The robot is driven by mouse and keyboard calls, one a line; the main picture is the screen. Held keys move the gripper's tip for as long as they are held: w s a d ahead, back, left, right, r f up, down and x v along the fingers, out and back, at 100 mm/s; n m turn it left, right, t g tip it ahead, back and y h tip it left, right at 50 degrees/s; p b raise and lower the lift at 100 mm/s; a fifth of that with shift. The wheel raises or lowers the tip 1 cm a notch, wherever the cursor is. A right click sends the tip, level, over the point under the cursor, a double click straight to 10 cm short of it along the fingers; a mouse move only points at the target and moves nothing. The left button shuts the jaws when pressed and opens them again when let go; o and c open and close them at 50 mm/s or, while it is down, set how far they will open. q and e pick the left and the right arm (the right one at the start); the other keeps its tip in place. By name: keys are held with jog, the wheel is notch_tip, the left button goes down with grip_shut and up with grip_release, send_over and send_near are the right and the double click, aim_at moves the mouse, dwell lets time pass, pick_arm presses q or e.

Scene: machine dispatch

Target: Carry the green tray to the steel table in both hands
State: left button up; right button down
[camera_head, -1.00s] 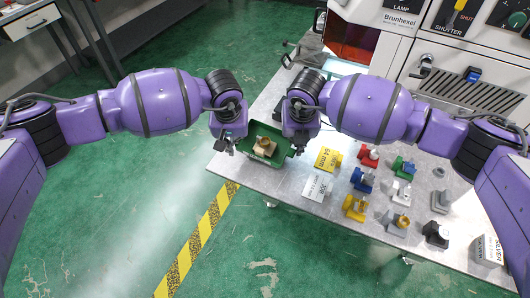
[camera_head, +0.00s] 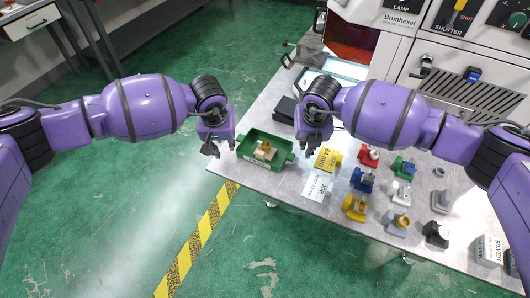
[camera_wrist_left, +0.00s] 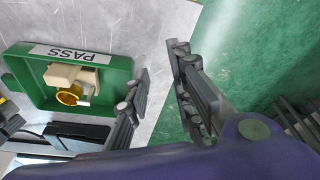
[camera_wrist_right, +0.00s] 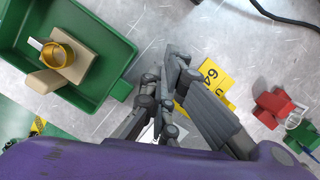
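The green tray (camera_head: 283,160) rests on the steel table (camera_head: 236,172) near its left edge. In it lies a beige block with a gold ring (camera_head: 264,150). In the left wrist view the tray (camera_wrist_left: 117,84) shows a PASS label (camera_wrist_left: 70,53); it also shows in the right wrist view (camera_wrist_right: 103,118). My left gripper (camera_head: 212,150) is open and empty, just left of the tray and apart from it.
The machine (camera_head: 465,80) stands at the back right. Green floor is free to the left.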

jog(key=c, duration=2)
grip_release()
jog(key=shift+c, duration=0.2)
pick_arm(q)
jog(key=v, duration=1.2)
pick_arm(e)
jog(key=v, duration=1.2)
